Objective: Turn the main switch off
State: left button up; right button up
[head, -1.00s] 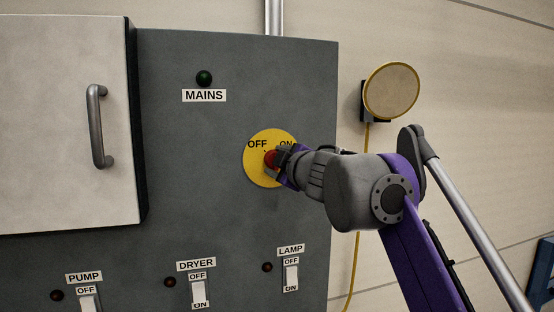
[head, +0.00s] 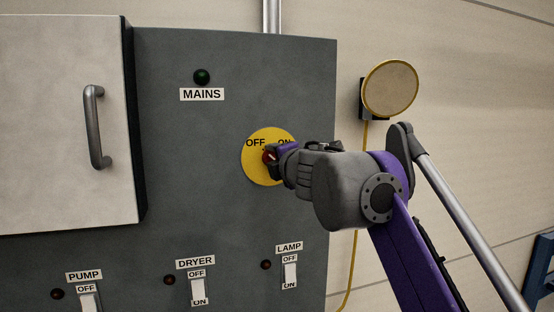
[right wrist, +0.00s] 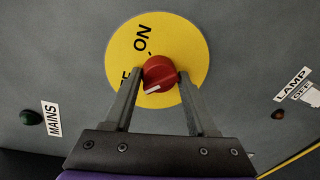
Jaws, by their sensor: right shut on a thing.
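The main switch is a red knob (head: 267,158) on a round yellow plate (head: 257,175) marked OFF and ON, on the grey panel. My right gripper (head: 273,157) reaches it from the right and partly covers it. In the right wrist view the fingers of my right gripper (right wrist: 160,77) are shut on the sides of the red knob (right wrist: 158,70). Its white mark points left and slightly down there; in the head view it points up-left, to the OFF side. The MAINS lamp (head: 202,77) is dark green and looks unlit. My left gripper is not in view.
PUMP (head: 89,301), DRYER (head: 198,291) and LAMP (head: 290,273) rocker switches sit along the panel's lower part. A pale cabinet door (head: 50,130) with a handle (head: 93,128) stands out at left. A round yellow-rimmed lamp (head: 390,88) with a cable is on the right wall.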

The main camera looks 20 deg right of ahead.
jog(key=shift+r+n, duration=0.2)
jog(key=shift+n, duration=0.1)
dwell(0.4)
jog(key=o, duration=1.3)
jog(key=shift+f, duration=0.1)
jog(key=s, duration=0.7)
jog(key=s+r, duration=0.1)
jog(key=s, duration=0.2)
jog(key=shift+s+d, duration=0.15)
jog(key=shift+s, duration=0.25)
